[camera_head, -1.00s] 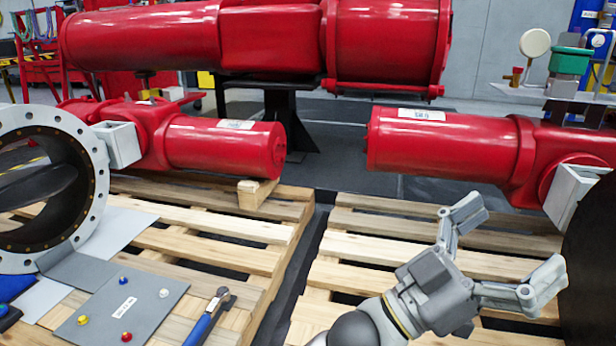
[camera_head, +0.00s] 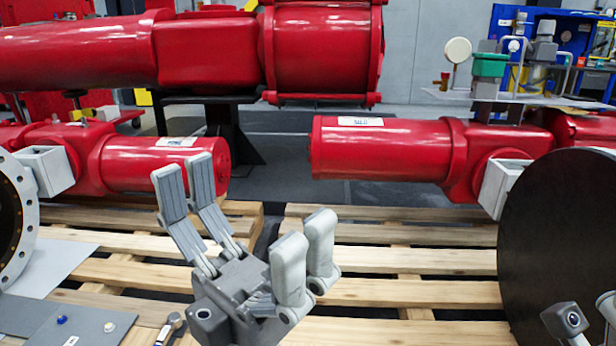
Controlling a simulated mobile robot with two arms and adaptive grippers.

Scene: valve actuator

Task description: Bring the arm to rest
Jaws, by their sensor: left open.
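My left gripper (camera_head: 246,198) is in the lower middle of the head view, above the pallets. Its fingers point up and stand wide apart, with nothing between them. It looks clear of the red actuators behind it. Part of what looks like my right gripper (camera_head: 572,322) shows at the bottom right corner; most of it is cut off by the frame. A red actuator cylinder (camera_head: 380,150) with a white label lies at right. Another red cylinder (camera_head: 150,165) lies at left. A large red actuator (camera_head: 90,52) spans the top left.
Wooden pallets (camera_head: 400,262) lie below, with a gap between them. A black disc (camera_head: 550,230) stands at right. A flanged ring (camera_head: 20,225) is at the left edge. A grey panel with buttons (camera_head: 85,328) and a tool (camera_head: 170,328) lie at lower left.

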